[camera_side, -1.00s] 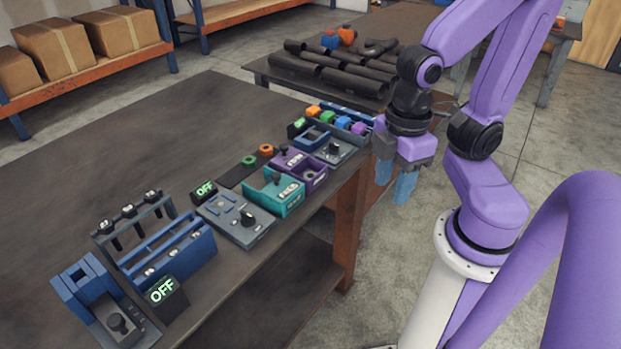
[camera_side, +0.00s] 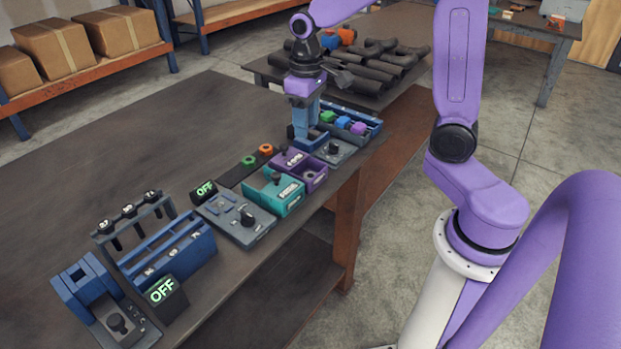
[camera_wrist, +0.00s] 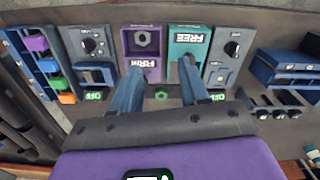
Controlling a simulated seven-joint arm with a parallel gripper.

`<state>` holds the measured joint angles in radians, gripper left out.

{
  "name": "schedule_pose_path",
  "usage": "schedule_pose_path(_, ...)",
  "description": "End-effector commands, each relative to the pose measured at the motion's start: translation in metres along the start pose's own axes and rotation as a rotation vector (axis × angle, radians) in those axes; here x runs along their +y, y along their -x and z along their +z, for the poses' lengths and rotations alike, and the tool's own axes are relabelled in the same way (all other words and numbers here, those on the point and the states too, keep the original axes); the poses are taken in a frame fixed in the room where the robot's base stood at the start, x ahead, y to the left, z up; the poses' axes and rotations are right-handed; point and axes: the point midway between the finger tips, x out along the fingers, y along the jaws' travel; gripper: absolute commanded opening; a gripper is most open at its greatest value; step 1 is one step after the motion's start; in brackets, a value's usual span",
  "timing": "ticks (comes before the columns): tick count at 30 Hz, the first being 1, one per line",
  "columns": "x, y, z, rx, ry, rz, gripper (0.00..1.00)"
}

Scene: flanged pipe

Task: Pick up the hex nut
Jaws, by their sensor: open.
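A grey hex-shaped piece with a central hole, likely the hex nut (camera_wrist: 142,38), sits in the purple tray (camera_wrist: 155,72) in the wrist view. In the side view the purple tray (camera_side: 316,180) is on the bench, but the nut is hard to make out. A green ring-like piece (camera_side: 248,160) and an orange one (camera_side: 266,149) lie on a dark strip. My gripper (camera_side: 303,132) is open and empty, pointing down over the far part of the bench, behind the purple tray. Its blue fingers also show in the wrist view (camera_wrist: 161,66), apart from the nut.
A teal tray (camera_side: 288,203) with a dark peg stands beside the purple tray. A grey panel with a knob (camera_side: 240,222) and a blue rack (camera_side: 175,252) are nearer. A bin of coloured blocks (camera_side: 342,123) is at the far end. The bench's left side is clear.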

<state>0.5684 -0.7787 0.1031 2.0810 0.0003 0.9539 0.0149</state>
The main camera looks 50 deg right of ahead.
Motion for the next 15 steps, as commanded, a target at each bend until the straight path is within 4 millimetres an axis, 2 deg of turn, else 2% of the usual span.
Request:
schedule_pose_path(3,0.023,-0.002,-0.013,-0.002,-0.087,0.0,0.45)
schedule_pose_path(6,0.034,-0.004,-0.019,-0.004,-0.13,0.0,0.45)
schedule_pose_path(11,0.042,-0.009,-0.021,-0.006,-0.157,0.0,0.45)
schedule_pose_path(15,0.042,-0.028,-0.02,-0.011,-0.156,0.0,0.45)
